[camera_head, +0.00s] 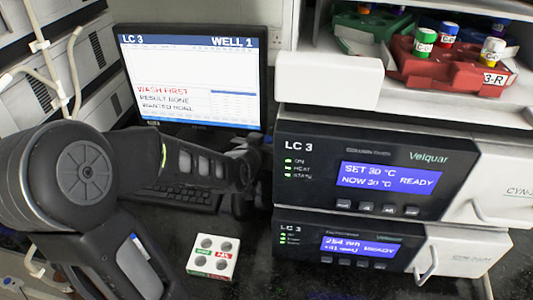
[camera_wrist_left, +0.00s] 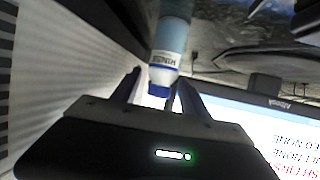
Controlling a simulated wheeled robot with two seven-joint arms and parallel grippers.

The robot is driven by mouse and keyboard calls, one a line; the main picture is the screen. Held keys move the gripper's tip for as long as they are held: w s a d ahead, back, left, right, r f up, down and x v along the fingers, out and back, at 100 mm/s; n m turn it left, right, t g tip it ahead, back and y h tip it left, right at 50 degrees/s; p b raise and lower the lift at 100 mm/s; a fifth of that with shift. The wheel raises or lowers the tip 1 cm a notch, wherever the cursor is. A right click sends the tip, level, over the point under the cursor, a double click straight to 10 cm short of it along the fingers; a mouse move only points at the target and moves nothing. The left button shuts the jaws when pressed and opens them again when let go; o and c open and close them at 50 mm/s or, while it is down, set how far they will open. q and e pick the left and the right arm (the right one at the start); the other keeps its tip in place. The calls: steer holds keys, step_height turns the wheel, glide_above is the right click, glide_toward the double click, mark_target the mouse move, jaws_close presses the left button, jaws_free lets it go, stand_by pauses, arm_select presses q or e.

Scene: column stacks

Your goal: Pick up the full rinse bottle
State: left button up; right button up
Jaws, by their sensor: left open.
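In the left wrist view a pale blue and white bottle (camera_wrist_left: 173,38) with a blue cap (camera_wrist_left: 161,79) shows upside down in the picture. Its label appears to read RINSE; its fill level is unclear. My left gripper (camera_wrist_left: 159,78) is open, with its two dark fingers pointing toward the bottle. The cap shows between the fingers in the picture; I cannot tell whether they touch it. In the head view my left arm reaches in from the left, in front of the monitor. The bottle cannot be made out there, and the gripper's fingers are not clear. My right gripper is not in view.
The monitor (camera_head: 190,68) reads "WASH FIRST"; its screen also shows in the left wrist view (camera_wrist_left: 270,125). Stacked LC 3 units (camera_head: 310,172) stand at right, with red (camera_head: 445,72) and green vial racks above. A small white block with round holes (camera_head: 213,257) lies on the dark bench.

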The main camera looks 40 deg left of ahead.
arm_select(q)
steer(key=c, duration=0.9)
